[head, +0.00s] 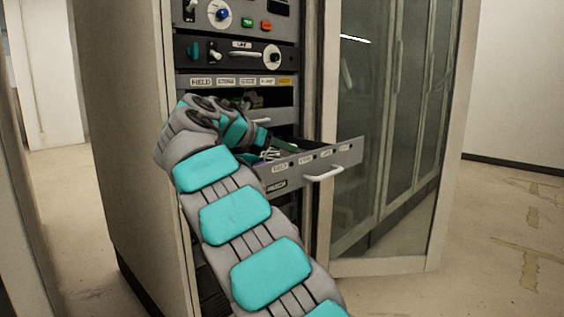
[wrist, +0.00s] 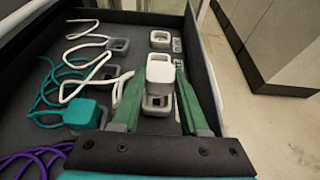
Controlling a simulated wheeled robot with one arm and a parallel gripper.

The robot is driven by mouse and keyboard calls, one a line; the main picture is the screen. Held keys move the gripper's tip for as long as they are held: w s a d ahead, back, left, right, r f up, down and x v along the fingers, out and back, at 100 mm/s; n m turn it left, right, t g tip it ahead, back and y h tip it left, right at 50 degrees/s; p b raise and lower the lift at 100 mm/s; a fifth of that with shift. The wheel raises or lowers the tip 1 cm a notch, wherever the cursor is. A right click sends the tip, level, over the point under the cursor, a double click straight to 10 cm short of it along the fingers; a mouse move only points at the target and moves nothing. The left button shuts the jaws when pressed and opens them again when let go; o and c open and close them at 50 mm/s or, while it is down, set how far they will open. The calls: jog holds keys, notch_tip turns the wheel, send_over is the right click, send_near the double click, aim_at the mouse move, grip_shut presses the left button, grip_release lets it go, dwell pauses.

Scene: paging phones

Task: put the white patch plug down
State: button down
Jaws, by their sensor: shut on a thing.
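The white patch plug (wrist: 160,68) is between the green fingers of my gripper (wrist: 161,73), over the drawer in the wrist view. My gripper is shut on it. A grey socket block (wrist: 157,106) shows just below the plug in the picture; I cannot tell whether they touch. A white cord (wrist: 97,66) curls across the drawer floor to the left of the plug. In the head view my gripper (head: 268,148) reaches into the open drawer (head: 318,163), and the plug cannot be made out there.
A teal plug (wrist: 82,112) with its cord and a purple cord (wrist: 36,158) lie at the drawer's left. Another grey block (wrist: 160,40) sits beyond the white plug. The drawer's dark right wall (wrist: 203,70) is close to my right finger. A glass cabinet door (head: 385,130) stands right of the drawer.

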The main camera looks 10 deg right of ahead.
jog(key=shift+f+b, duration=0.4)
jog(key=shift+f, duration=0.95)
jog(key=shift+f, duration=0.15)
jog(key=shift+c, duration=2.1)
grip_release()
jog(key=shift+f, duration=0.1)
jog(key=shift+r, duration=0.3)
jog(key=p+v, duration=0.3)
jog(key=v, duration=0.9)
